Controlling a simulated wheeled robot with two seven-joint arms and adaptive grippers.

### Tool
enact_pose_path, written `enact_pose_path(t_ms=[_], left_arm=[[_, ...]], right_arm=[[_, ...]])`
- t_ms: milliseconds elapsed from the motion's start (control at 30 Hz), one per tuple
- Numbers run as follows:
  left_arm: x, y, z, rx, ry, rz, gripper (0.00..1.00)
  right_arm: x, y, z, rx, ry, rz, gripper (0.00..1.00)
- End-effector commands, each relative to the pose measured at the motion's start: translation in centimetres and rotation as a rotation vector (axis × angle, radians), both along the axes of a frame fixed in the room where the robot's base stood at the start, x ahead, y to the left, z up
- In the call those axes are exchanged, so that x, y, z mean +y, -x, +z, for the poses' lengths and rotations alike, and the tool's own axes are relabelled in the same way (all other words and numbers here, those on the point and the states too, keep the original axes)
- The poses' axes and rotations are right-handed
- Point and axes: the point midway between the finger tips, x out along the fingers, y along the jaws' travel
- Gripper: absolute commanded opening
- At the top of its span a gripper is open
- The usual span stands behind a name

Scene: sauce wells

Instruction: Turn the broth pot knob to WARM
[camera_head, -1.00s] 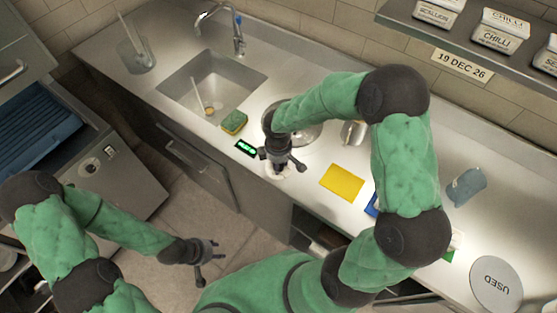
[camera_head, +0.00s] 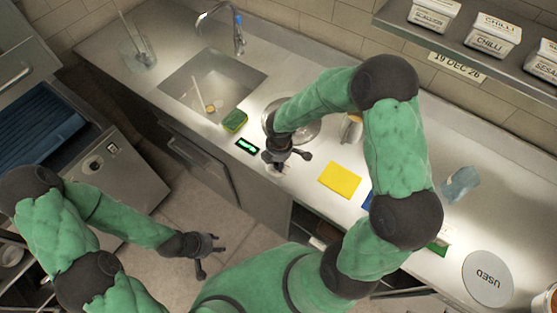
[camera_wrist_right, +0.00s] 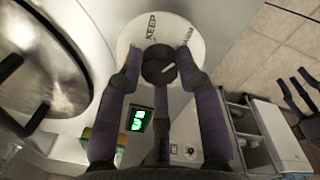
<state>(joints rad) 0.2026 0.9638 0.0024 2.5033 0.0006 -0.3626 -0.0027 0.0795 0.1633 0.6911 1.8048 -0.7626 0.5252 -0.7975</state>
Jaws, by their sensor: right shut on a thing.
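The broth pot knob (camera_wrist_right: 158,66) is dark and round with a short white mark, on a white dial plate (camera_wrist_right: 135,32) in the right wrist view. The mark slants toward the upper right. The plate reads KEEP at the top; a second word to its right is too small to read surely. My right gripper (camera_wrist_right: 162,82) is shut on the knob, its purple fingers around it; in the head view this gripper (camera_head: 284,157) hides the knob. The pot's metal lid (camera_wrist_right: 45,55) is beside it, also behind my arm in the head view (camera_head: 308,130). My left gripper (camera_head: 207,257) is open and empty over the floor.
A green lit display (camera_head: 247,146) and a sponge (camera_head: 235,121) lie left of the right gripper, near the sink (camera_head: 190,85). A yellow cloth (camera_head: 340,180) lies to the right. A grey disc marked USED (camera_head: 487,278) is at the far right.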

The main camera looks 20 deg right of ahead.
Motion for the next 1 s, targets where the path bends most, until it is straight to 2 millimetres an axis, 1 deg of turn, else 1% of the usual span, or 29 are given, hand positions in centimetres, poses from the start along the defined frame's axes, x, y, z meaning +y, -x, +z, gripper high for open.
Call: enact_pose_path(t_ms=[200,233,267,300,633,733,867,1000], left_arm=[[0.0,0.0,0.0,0.0,0.0,0.0,0.4],[0.0,0.0,0.0,0.0,0.0,0.0,0.4],[0.0,0.0,0.0,0.0,0.0,0.0,0.4],[0.0,0.0,0.0,0.0,0.0,0.0,0.4],[0.0,0.0,0.0,0.0,0.0,0.0,0.4],[0.0,0.0,0.0,0.0,0.0,0.0,0.4],[0.0,0.0,0.0,0.0,0.0,0.0,0.4],[0.0,0.0,0.0,0.0,0.0,0.0,0.4]], right_arm=[[0.0,0.1,-0.1,0.001,0.0,-0.001,0.03],[0.0,0.1,-0.1,0.002,0.0,-0.001,0.39],[0.0,0.1,-0.1,0.002,0.0,-0.001,0.47],[0.0,0.0,-0.1,0.001,0.0,-0.001,0.58],[0.0,0.0,0.0,0.0,0.0,-0.002,0.59],[0.0,0.0,0.5,-0.001,0.001,-0.002,0.59],[-0.1,-0.1,2.2,-0.005,0.002,-0.002,0.59],[0.0,0.1,4.9,-0.005,0.001,-0.003,0.59]])
